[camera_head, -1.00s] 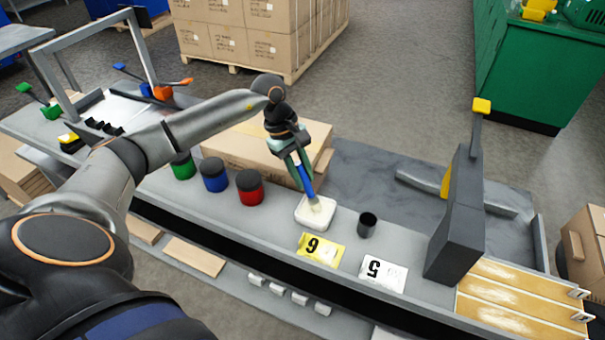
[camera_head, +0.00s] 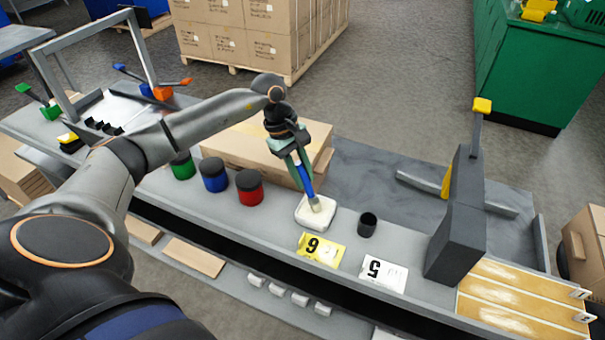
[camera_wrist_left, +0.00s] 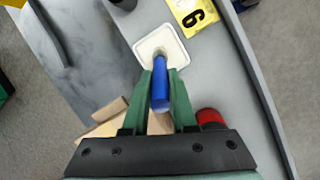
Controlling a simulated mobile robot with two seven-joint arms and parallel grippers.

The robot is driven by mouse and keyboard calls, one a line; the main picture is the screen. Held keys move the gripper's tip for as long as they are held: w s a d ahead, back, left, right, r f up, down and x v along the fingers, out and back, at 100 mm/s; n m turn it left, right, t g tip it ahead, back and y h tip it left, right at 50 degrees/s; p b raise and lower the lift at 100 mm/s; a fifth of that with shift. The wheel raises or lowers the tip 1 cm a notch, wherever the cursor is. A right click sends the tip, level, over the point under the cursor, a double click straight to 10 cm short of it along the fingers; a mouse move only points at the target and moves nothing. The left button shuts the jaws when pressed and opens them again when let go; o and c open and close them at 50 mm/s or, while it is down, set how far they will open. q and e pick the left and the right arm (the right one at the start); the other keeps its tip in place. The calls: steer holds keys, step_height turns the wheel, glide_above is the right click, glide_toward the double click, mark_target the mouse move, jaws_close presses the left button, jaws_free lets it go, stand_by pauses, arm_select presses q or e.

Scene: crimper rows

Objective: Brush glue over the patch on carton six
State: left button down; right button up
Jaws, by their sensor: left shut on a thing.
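My left gripper (camera_head: 303,176) is shut on a brush with a blue handle (camera_head: 306,180). The brush points down and its tip is in the white square glue dish (camera_head: 302,220); the bristles are mostly hidden. In the left wrist view the green fingers (camera_wrist_left: 162,82) hold the blue handle (camera_wrist_left: 159,96) over the dish (camera_wrist_left: 180,48). My right gripper is out of view.
Green (camera_head: 182,166), blue (camera_head: 214,175) and red (camera_head: 249,188) pots stand left of the dish. A tall dark grey block (camera_head: 455,225) stands further right, beside wooden boards (camera_head: 515,299).

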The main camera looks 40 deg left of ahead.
arm_select(q)
steer(key=shift+s, duration=0.1)
stand_by(0.3)
steer(key=shift+r+p, duration=2.05)
steer(key=shift+r, duration=1.45)
steer(key=s+d+r+m+g+y, duration=0.1)
steer(key=s+d+r+m+g, duration=0.2)
steer(key=s+d+m, duration=0.6)
steer(key=d+m+g, duration=0.1)
steer(key=d+m, duration=0.3)
steer(key=m, duration=0.1)
steer(key=shift+s+d+r+m+y, duration=0.15)
steer(key=shift+r+m+y, duration=0.15)
steer(key=shift+m, duration=0.1)
